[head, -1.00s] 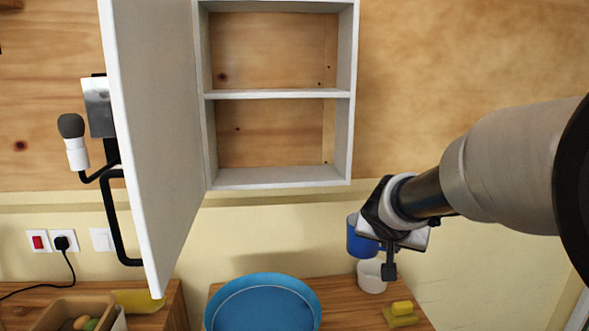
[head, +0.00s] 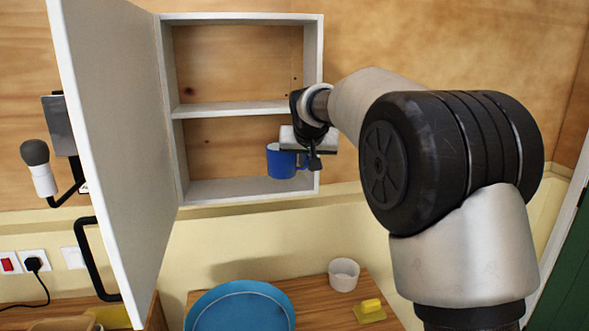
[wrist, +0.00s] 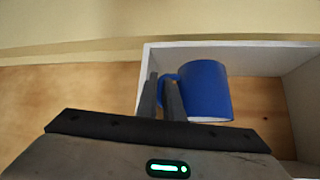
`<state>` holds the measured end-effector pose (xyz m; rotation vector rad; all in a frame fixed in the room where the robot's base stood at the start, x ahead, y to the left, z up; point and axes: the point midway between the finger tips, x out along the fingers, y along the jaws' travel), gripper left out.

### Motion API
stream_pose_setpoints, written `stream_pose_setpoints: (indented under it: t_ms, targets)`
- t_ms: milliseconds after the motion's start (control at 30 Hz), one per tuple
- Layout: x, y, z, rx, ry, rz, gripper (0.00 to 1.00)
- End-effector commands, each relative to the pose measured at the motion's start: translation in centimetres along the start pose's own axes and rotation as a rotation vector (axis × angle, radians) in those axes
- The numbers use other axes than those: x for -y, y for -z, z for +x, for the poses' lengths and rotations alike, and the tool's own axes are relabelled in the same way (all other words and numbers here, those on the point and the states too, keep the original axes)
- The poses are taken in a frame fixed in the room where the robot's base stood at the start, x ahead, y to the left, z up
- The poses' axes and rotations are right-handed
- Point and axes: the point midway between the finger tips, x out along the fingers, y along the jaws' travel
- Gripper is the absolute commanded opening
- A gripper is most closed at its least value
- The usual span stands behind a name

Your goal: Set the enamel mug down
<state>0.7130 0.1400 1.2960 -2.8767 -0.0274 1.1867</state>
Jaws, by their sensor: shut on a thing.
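The blue enamel mug (head: 281,162) is in my gripper (head: 306,164), at the right front of the open wall cabinet's lower compartment. In the head view it appears just above the cabinet's bottom board (head: 240,190); I cannot tell whether it touches it. In the wrist view the mug (wrist: 206,91) shows with its handle between the two dark fingers (wrist: 164,97). My gripper is shut on the mug. Part of the mug's right side is hidden by the gripper in the head view.
The white cabinet door (head: 122,140) stands open at the left. A middle shelf (head: 235,109) lies above the mug; both compartments look otherwise empty. Below are a blue round tray (head: 240,308), a white cup (head: 343,275) and a yellow block (head: 370,308). A wall lamp (head: 40,170) is at far left.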

Motion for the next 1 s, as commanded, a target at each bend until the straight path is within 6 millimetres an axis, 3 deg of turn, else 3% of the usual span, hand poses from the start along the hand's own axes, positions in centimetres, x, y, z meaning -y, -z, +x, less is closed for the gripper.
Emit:
stream_pose_setpoints:
  t_ms: [200, 567, 1000]
  targets:
    - [1.4, 4.0, 3.7, 0.000, 0.000, 0.000, 0.00]
    - [2.5, 7.1, 6.9, -0.001, 0.000, 0.001, 0.00]
    - [2.4, 4.5, 9.6, -0.001, 0.000, 0.001, 0.00]
